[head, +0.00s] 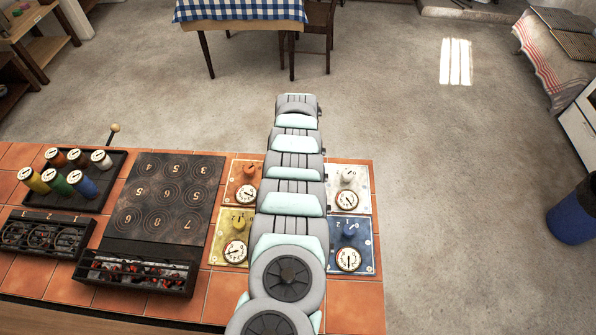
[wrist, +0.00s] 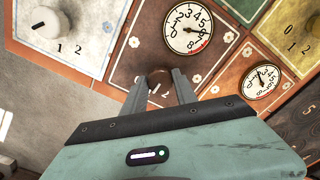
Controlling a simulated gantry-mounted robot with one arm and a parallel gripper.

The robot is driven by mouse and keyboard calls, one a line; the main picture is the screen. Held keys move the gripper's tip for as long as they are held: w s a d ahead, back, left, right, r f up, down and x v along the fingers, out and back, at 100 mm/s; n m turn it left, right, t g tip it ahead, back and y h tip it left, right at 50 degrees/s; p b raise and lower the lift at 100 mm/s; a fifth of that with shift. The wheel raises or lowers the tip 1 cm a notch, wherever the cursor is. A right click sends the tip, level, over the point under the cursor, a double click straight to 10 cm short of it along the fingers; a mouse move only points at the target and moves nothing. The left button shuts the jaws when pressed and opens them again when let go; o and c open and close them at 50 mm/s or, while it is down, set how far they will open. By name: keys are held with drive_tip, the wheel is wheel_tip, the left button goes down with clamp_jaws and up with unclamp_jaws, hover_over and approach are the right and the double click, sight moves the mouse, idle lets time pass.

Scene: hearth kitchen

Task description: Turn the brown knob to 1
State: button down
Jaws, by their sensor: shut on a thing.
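The brown knob (wrist: 158,75) sits on a brown panel (wrist: 131,57) in the wrist view. My gripper (wrist: 160,82) has one finger on each side of the knob and is shut on it. A printed 2 shows just below the knob, between the fingers; the marks left of it are partly hidden, and I cannot make out the knob's pointer. A round white dial (wrist: 188,30) with a dark needle and a red band is above the knob on the same panel. In the head view my arm hides the brown panel, the knob and my gripper.
A white panel with a white knob (wrist: 48,22) is at the wrist view's upper left. In the head view, orange (head: 233,191), yellow (head: 220,228), white (head: 332,183) and blue (head: 338,262) panels flank my arm. Several spools (head: 82,184) and a numbered board (head: 163,200) are left.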

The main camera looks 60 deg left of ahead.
idle(0.3)
drive_tip(key=c, duration=1)
unclamp_jaws()
wheel_tip(320, 180, up, 11)
drive_tip(key=p, duration=0.1)
drive_tip(key=shift+f, duration=0.1)
